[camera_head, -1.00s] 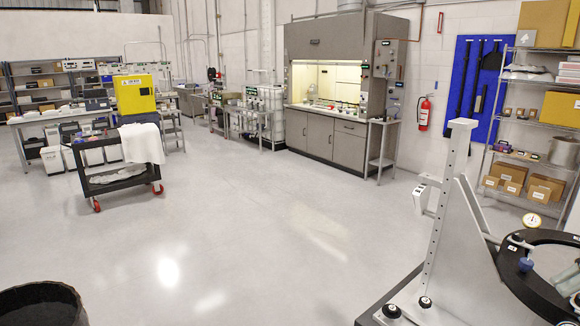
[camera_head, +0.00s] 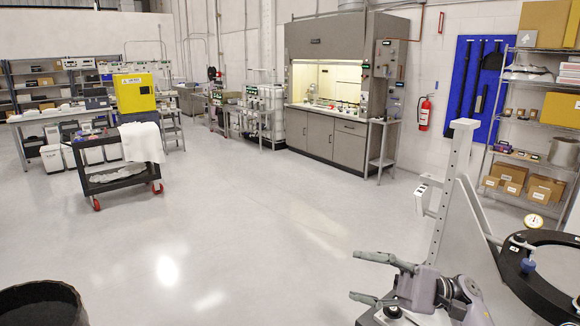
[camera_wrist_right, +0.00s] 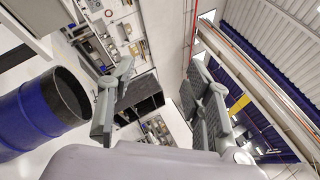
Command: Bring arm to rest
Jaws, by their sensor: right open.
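My right gripper (camera_head: 352,276) has its grey fingers spread apart and empty in the head view, pointing left at the lower right. It is in front of the white mirror fixture frame (camera_head: 445,210), whose lower part it partly hides. The black ring (camera_head: 540,265) of the fixture is to the right of the gripper. In the right wrist view the two fingers of the gripper (camera_wrist_right: 155,95) stand wide apart with nothing between them. My left gripper is not in view.
A dark barrel (camera_head: 40,305) is at the lower left; a blue barrel (camera_wrist_right: 35,115) shows in the wrist view. A black cart (camera_head: 115,180) stands farther back. A shelf rack (camera_head: 530,130) stands behind the fixture. The middle floor (camera_head: 240,230) is clear.

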